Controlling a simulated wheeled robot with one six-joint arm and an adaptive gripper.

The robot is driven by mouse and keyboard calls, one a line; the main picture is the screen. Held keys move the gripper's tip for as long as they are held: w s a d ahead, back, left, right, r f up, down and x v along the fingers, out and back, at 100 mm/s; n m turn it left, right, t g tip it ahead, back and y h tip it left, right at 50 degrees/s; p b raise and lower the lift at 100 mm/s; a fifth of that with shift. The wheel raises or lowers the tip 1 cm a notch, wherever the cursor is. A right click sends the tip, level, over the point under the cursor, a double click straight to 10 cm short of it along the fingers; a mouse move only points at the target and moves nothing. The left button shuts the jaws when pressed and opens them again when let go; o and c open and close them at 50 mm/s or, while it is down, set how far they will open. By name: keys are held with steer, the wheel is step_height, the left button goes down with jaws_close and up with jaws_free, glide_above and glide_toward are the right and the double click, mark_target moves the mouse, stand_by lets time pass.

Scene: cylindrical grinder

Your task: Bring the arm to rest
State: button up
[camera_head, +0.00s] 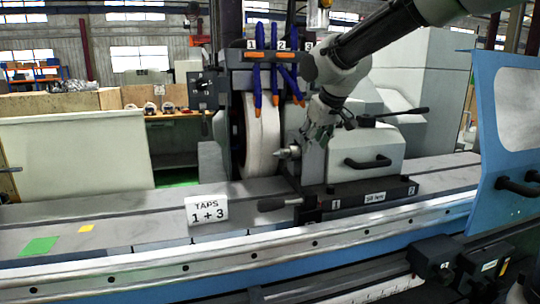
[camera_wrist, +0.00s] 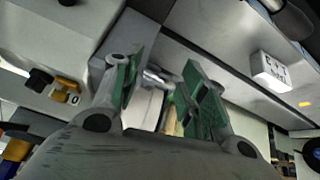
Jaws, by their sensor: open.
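My gripper (camera_head: 318,128) hangs in front of the grinder, just above and right of the pointed metal centre (camera_head: 288,152) and in front of the grey tailstock housing (camera_head: 355,155). In the wrist view my gripper (camera_wrist: 160,72) shows two green-padded fingers spread apart. No held object can be made out. A small metal part (camera_wrist: 157,76) shows between the fingers. I cannot tell whether it is touched. My arm reaches in from the upper right.
Blue hoses (camera_head: 258,65) with orange valves hang at the wheel guard, left of my gripper. The grinding wheel (camera_head: 264,140) stands below. A "TAPS 1 + 3" sign (camera_head: 207,211) stands on the table. A blue door panel (camera_head: 487,130) rises at right.

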steer(key=s+d+f+m+g+h, duration=0.1)
steer(key=s+d+f+m, duration=0.1)
steer(key=s+d, duration=1)
steer(key=s+d+f+m+g+h, duration=0.1)
steer(key=s+d+f+m, duration=0.2)
steer(key=s+d, duration=0.9)
steer(key=s, duration=0.7)
steer(key=shift+s+f+m, duration=0.2)
steer(key=shift+f+m, duration=0.1)
steer(key=shift+f, duration=0.1)
